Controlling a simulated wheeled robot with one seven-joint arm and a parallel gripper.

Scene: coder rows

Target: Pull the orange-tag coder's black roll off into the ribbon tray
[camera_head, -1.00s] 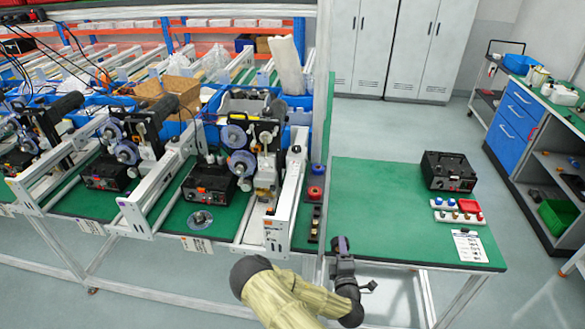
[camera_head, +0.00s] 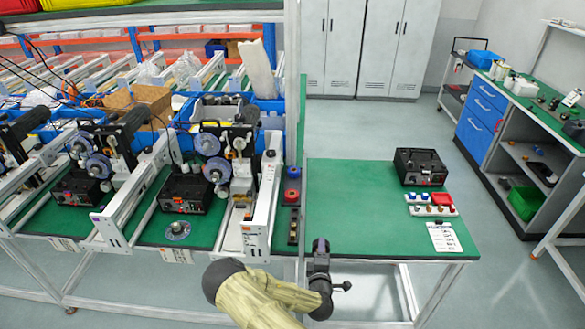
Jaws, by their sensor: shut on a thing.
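The nearest coder (camera_head: 212,168) stands left of centre, with pale reels on its front and a black control box (camera_head: 186,194) beside it. A small orange mark (camera_head: 250,236) shows on the end plate at its right. A dark cylinder (camera_head: 247,115) sits at the coder's upper right. A narrow dark tray (camera_head: 293,226), with a blue roll (camera_head: 293,172) and a red roll (camera_head: 291,195) behind, lies right of the coder. My gripper (camera_head: 320,246) is low at the green table's front edge, apart from the coder. It is shut on a small dark thing whose identity I cannot tell.
The green table (camera_head: 345,200) is clear in its middle. A black box (camera_head: 419,168), a small white rack (camera_head: 431,205) and a white card (camera_head: 444,238) lie on its right side. Another coder (camera_head: 97,165) stands further left. Floor is open right of the table.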

